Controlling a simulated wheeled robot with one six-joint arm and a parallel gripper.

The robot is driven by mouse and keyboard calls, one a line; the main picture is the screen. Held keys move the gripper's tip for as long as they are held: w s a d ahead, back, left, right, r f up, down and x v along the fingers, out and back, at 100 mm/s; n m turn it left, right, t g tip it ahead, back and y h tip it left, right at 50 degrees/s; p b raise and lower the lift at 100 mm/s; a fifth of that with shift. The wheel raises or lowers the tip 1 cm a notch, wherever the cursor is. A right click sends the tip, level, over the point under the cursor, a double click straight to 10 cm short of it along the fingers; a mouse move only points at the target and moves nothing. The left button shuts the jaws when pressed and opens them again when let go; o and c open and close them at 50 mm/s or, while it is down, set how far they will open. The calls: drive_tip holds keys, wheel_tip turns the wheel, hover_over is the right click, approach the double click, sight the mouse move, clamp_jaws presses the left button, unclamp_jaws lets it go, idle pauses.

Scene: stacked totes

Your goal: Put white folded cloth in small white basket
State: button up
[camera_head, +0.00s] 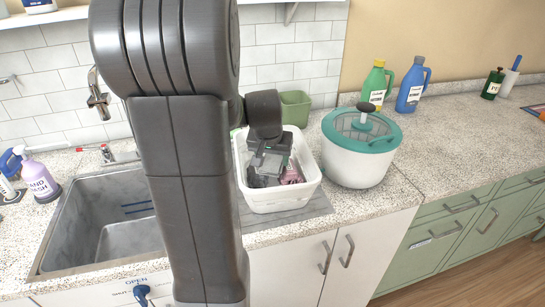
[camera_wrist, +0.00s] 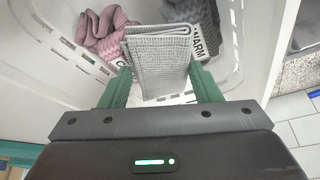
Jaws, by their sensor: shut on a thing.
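The white folded cloth (camera_wrist: 158,58) looks light grey and waffle-textured in the wrist view. My gripper (camera_wrist: 160,85) has its two green fingers shut on the cloth's near part, one at each side. The small white basket (camera_head: 283,199) stands on the counter right of the sink. In the head view my gripper (camera_head: 268,165) reaches down into or just over the basket and hides part of the inside. In the wrist view the basket's slotted wall (camera_wrist: 35,85) surrounds the cloth. I cannot tell whether the cloth touches the basket floor.
A pink cloth (camera_wrist: 100,32) and a dark grey cloth (camera_wrist: 190,12) lie in the basket near partly hidden lettering. A white bowl with a teal lid (camera_head: 358,160) stands close at right, a green container (camera_head: 295,107) behind. The sink (camera_head: 105,225) is at left.

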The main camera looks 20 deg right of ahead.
drive_tip(key=shift+f, duration=0.35)
drive_tip(key=o, duration=0.9)
drive_tip(key=shift+r, duration=0.1)
drive_tip(key=shift+o, duration=0.2)
drive_tip(key=shift+r, duration=0.25)
drive_tip(key=v, duration=1.2)
drive_tip(key=shift+r+p, duration=0.35)
drive_tip(key=shift+w+f, duration=0.1)
drive_tip(key=shift+f, duration=0.05)
drive_tip(key=x, duration=1.2)
drive_tip(key=shift+f, duration=0.2)
drive_tip(key=shift+r, duration=0.2)
